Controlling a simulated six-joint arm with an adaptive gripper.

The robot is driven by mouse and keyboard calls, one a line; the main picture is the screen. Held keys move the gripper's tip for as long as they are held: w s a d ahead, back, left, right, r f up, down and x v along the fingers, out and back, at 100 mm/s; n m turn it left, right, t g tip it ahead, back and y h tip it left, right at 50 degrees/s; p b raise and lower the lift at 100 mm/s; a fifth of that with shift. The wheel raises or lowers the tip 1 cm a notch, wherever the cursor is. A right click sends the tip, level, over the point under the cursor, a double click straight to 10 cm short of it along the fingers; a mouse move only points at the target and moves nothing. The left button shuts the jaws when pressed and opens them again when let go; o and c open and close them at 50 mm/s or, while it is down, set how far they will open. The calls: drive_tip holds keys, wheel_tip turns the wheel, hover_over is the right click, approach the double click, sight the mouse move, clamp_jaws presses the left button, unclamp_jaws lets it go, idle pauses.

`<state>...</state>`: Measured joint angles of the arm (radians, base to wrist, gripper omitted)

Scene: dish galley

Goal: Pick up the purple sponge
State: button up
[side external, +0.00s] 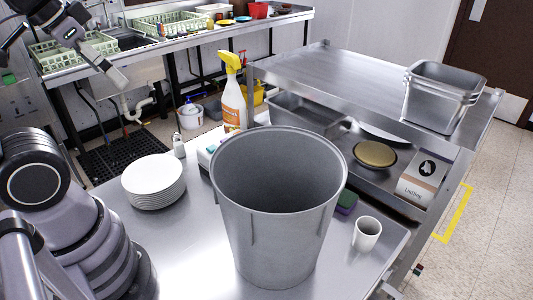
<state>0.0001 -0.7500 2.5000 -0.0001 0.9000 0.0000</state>
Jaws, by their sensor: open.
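The purple sponge (348,199) lies on the steel table, partly hidden behind the right side of a large grey bin. My gripper (112,68) shows at the upper left, high above the table and far from the sponge. It is open, with nothing seen between its fingers, and it is partly cut off by the picture's edge.
The tall grey bin (262,215) stands mid-table, left of the sponge. A white mug (366,234) stands just right of the sponge. A plate stack (153,187), salt shaker (179,146) and spray bottle (233,100) stand further left. The table's front right is clear.

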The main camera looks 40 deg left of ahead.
drive_tip(key=shift+w, duration=0.1)
drive_tip(key=w+d+f+n+g+h, duration=0.2)
drive_tip(key=w+n, duration=0.1)
drive_tip(key=w, duration=0.6)
drive_tip(key=w+d+f+n+g+h, duration=0.2)
drive_tip(key=w+d+f+n+h, duration=0.1)
drive_tip(key=w, duration=0.6)
drive_tip(key=w+d+f+n+g+h, duration=0.1)
drive_tip(key=w+d+f+n+h, duration=0.15)
drive_tip(key=w, duration=0.65)
drive_tip(key=w+f+n+h, duration=0.2)
drive_tip(key=w+f+n, duration=0.1)
drive_tip(key=f, duration=0.6)
drive_tip(key=w+f+n+h, duration=0.1)
drive_tip(key=w+f+n, duration=0.2)
drive_tip(key=f, duration=0.6)
drive_tip(key=w+d+f+n+h, duration=0.1)
drive_tip(key=w+f+n, duration=0.3)
drive_tip(key=f, duration=0.5)
drive_tip(key=shift+w+h, duration=0.85)
drive_tip(key=shift+w, duration=0.55)
drive_tip(key=x, duration=0.6)
drive_tip(key=shift+w+d+f, duration=0.15)
drive_tip(key=shift+d+f, duration=0.05)
drive_tip(key=shift+f, duration=0.35)
drive_tip(key=x, duration=0.5)
drive_tip(key=shift+w+d+f, duration=0.25)
drive_tip(key=shift+d, duration=0.05)
